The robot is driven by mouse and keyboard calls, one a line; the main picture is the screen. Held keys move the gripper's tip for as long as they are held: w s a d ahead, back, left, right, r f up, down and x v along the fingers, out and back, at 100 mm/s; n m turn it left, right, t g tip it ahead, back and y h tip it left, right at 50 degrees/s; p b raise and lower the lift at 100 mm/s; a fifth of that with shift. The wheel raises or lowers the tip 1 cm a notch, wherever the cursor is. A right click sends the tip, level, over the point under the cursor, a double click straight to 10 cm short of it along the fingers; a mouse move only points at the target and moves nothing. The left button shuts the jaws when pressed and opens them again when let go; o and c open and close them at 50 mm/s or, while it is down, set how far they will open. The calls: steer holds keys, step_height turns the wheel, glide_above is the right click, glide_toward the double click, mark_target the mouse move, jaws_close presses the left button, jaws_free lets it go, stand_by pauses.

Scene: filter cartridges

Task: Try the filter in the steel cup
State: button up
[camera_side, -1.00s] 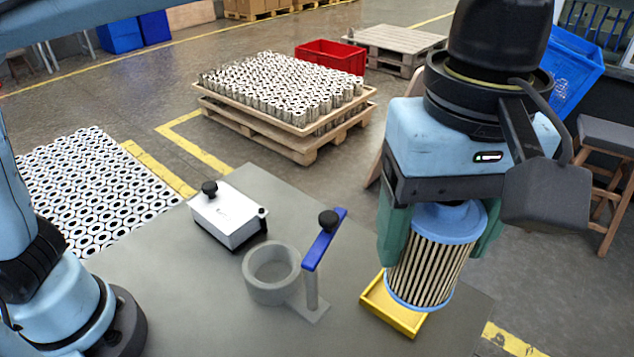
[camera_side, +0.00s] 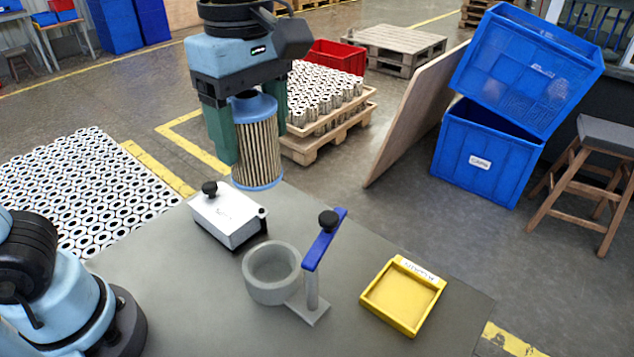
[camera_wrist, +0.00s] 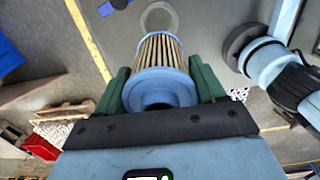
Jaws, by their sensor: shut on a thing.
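My gripper (camera_side: 246,135) is shut on a pleated filter (camera_side: 258,152) with blue end caps. It holds the filter nearly upright in the air, behind and above the white box in the side view. In the wrist view the filter (camera_wrist: 160,60) sits between the green fingers, its far end pointing at the grey cup. The steel cup (camera_side: 250,287) is a round grey ring on the table, open and empty as far as I see. A post with a blue arm (camera_side: 324,240) and black knob stands at its right side.
A white box with a black knob (camera_side: 228,215) stands behind the cup. An empty yellow tray (camera_side: 436,308) with a label lies at the right of the table (camera_side: 200,315). Pallets of filters, blue crates (camera_side: 480,155) and a stool are on the floor beyond.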

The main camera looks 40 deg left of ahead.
step_height(320, 180, down, 17)
stand_by(0.8)
steer(key=shift+d+f, duration=0.1)
steer(key=shift+f, duration=0.3)
stand_by(1.7)
steer(key=o, duration=1.2)
steer(key=shift+c, duration=0.2)
steer(key=shift+r, duration=0.2)
steer(key=shift+r, duration=0.85)
steer(key=shift+r, duration=3.25)
